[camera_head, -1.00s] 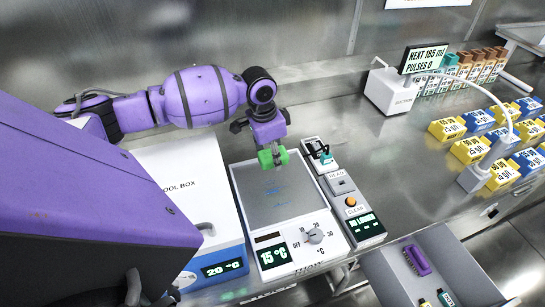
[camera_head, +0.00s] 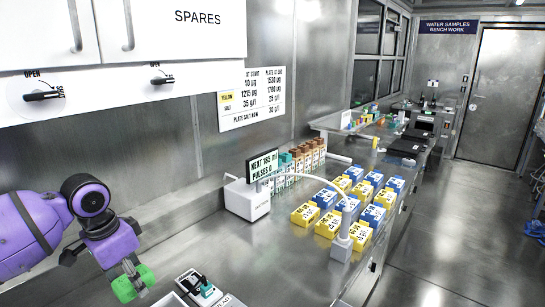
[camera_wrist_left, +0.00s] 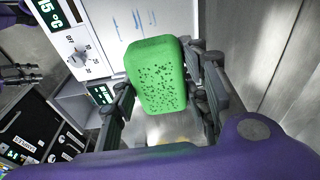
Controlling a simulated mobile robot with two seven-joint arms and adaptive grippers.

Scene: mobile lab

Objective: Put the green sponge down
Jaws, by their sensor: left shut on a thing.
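My left gripper (camera_head: 132,272) is shut on the green sponge (camera_head: 147,276), low at the left of the head view. In the left wrist view the sponge (camera_wrist_left: 157,78) is a rounded green block with dark pores, held between the two dark fingers. Behind it shows the pale plate (camera_wrist_left: 120,20) of the heating device, with blue marks. I cannot tell from these views whether the sponge touches the plate. A dark gripper-like part (camera_wrist_left: 20,73) at the left edge of the wrist view may be my right gripper; its jaws are unclear.
A white dispenser (camera_head: 247,200) with a curved tube stands on the steel bench (camera_head: 240,255). Right of it are several yellow and blue boxes (camera_head: 328,223), and behind it a row of brown and teal bottles (camera_head: 300,160). Bare bench lies in front of the dispenser.

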